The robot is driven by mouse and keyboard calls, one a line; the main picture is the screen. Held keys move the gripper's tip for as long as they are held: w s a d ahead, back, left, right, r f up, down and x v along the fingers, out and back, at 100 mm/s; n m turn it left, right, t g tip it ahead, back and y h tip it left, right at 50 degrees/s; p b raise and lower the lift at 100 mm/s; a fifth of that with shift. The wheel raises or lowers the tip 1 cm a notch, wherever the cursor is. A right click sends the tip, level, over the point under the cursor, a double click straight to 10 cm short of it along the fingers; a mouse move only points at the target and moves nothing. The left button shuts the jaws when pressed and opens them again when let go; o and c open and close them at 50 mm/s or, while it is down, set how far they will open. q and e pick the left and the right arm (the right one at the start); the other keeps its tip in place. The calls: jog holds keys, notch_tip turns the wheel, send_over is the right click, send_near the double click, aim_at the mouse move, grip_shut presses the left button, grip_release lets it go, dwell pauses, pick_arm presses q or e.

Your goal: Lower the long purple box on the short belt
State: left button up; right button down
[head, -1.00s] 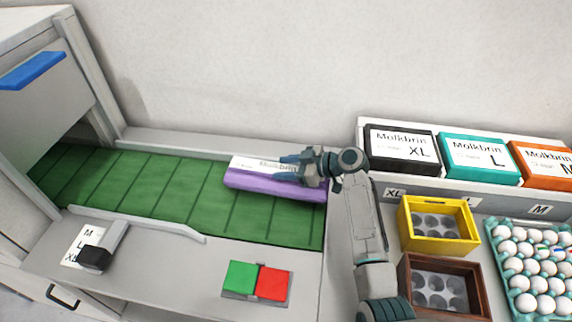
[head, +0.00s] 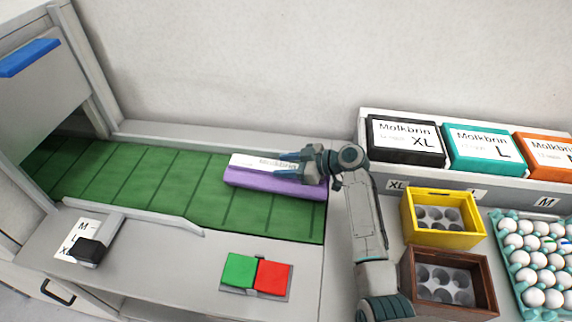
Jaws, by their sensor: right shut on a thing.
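The long purple box (head: 262,182) has a white label on top reading Molkbrin. It is at the right end of the short green belt (head: 150,187), lying lengthwise along it. My right gripper (head: 292,165) is shut on the box near its right end, and its fingers hide part of the label. I cannot tell whether the box's underside touches the belt. My left gripper is out of view.
Green (head: 239,271) and red (head: 274,278) buttons sit in front of the belt. A black lever (head: 89,250) stands at left. At right are yellow (head: 444,238) and brown (head: 409,290) crates, an egg tray (head: 505,262) and several labelled boxes. The belt's left stretch is clear.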

jog(key=shift+f+b, duration=0.25)
jog(key=shift+b, duration=0.1)
dwell(0.3)
jog(key=c, duration=0.7)
grip_release()
jog(key=shift+o, duration=0.2)
jog(key=shift+s+f, duration=0.1)
jog(key=shift+f, duration=0.05)
notch_tip(320, 180, up, 5)
jog(key=shift+f+p, duration=0.1)
jog(key=shift+p, duration=1.1)
jog(key=s+p, duration=0.5)
jog(key=s, duration=1.1)
jog(key=shift+a+r, duration=0.25)
jog(key=shift+a, duration=0.1)
